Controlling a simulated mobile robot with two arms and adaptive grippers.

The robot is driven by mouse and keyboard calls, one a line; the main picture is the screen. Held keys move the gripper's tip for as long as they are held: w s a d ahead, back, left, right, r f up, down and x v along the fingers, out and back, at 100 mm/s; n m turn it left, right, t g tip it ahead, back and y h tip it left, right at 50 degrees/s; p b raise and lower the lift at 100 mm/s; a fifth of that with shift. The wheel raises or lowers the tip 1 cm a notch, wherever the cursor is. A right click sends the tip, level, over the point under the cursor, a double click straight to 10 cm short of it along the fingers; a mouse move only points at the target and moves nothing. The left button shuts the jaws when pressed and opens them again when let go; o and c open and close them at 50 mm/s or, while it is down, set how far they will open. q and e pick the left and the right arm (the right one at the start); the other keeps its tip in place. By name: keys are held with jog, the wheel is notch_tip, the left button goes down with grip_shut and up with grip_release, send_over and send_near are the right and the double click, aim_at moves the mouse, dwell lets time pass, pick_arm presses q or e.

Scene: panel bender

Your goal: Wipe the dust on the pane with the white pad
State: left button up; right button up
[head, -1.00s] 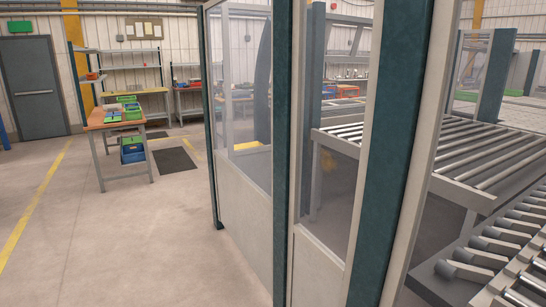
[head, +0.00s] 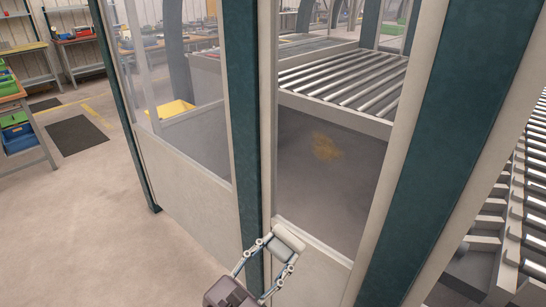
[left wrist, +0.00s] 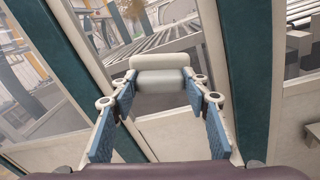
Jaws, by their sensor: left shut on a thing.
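A tan dust patch (head: 325,146) shows on the clear pane (head: 315,205) between two dark teal posts in the head view. My left gripper (head: 277,251) is low in the middle of that view, in front of the frame at the pane's lower left corner. It is shut on the white pad (head: 288,238), which sits across its fingertips, below and left of the dust. In the left wrist view the pad (left wrist: 161,63) lies beyond the fingers of the same gripper (left wrist: 160,92). I cannot tell whether the pad touches anything. My right gripper is in neither view.
Teal posts (head: 243,130) and (head: 455,130) flank the pane. Another conveyor (head: 515,230) stands at the right. Floor at the left (head: 75,220) is open.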

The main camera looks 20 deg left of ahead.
pick_arm(q)
jog(key=w+a+r+m+h+p, duration=0.1)
jog(key=w+r+m, duration=0.2)
jog(key=w, duration=0.7)
jog(key=w+a+r+m+p, duration=0.2)
jog(key=w+r+m, duration=0.1)
jog(key=w+r, duration=0.5)
jog(key=w, duration=0.3)
jog(key=shift+w+r+m+h, duration=0.2)
jog(key=shift+m+h, duration=0.1)
jog(key=shift+h, duration=0.1)
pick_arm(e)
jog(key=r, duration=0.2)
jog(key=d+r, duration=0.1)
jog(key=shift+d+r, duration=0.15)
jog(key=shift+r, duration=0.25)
pick_arm(q)
jog(key=shift+s, duration=0.1)
jog(key=shift+x, duration=1)
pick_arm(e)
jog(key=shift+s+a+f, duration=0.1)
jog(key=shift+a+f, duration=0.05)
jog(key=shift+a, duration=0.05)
pick_arm(q)
jog(key=shift+s, duration=0.1)
